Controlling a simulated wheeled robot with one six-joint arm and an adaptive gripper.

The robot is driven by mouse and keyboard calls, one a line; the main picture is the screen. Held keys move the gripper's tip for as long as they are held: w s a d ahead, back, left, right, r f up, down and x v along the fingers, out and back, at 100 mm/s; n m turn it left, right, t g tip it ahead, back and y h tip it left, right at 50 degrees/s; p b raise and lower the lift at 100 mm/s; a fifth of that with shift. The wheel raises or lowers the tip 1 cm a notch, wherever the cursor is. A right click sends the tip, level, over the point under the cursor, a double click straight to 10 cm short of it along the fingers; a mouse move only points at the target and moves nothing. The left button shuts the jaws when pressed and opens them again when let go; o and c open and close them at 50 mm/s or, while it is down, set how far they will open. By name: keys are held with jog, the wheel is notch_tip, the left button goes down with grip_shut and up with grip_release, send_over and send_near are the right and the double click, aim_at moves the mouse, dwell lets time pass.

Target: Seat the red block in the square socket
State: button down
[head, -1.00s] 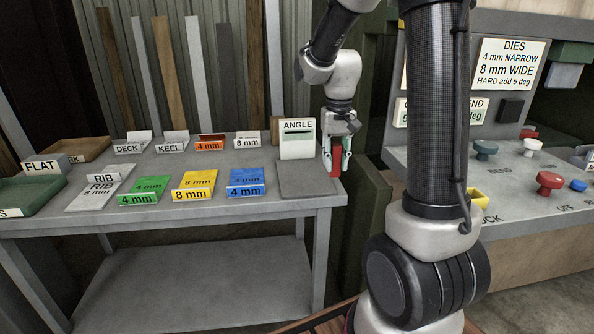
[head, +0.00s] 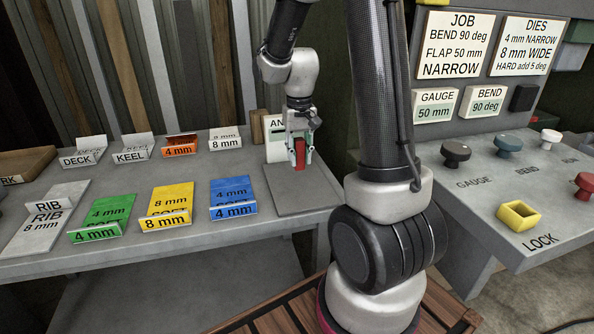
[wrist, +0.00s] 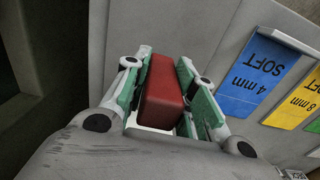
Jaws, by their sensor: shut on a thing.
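My gripper (head: 299,153) is shut on the red block (head: 300,155), holding it upright near the right end of the grey bench. The red block also fills the space between the green-padded fingers in the wrist view (wrist: 164,90). In the head view it overlaps the grey pad (head: 300,196); I cannot tell whether it touches anything below. A yellow square socket (head: 518,216) stands on the console to the right, beside the word LOCK. Its opening looks empty. My arm stands between the gripper and the socket in the head view.
The bench (head: 185,250) holds green, yellow and blue labelled plates (head: 233,193) left of the gripper. A white ANGLE holder (head: 273,143) stands behind it. The console (head: 475,200) carries several knobs, including a dark GAUGE knob (head: 456,153) and a red one (head: 586,185).

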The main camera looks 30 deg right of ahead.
aim_at(299, 168)
jog(key=shift+f, duration=2.5)
jog(key=shift+f, duration=0.15)
jog(key=c, duration=1.2)
grip_release()
jog(key=shift+o, duration=0.2)
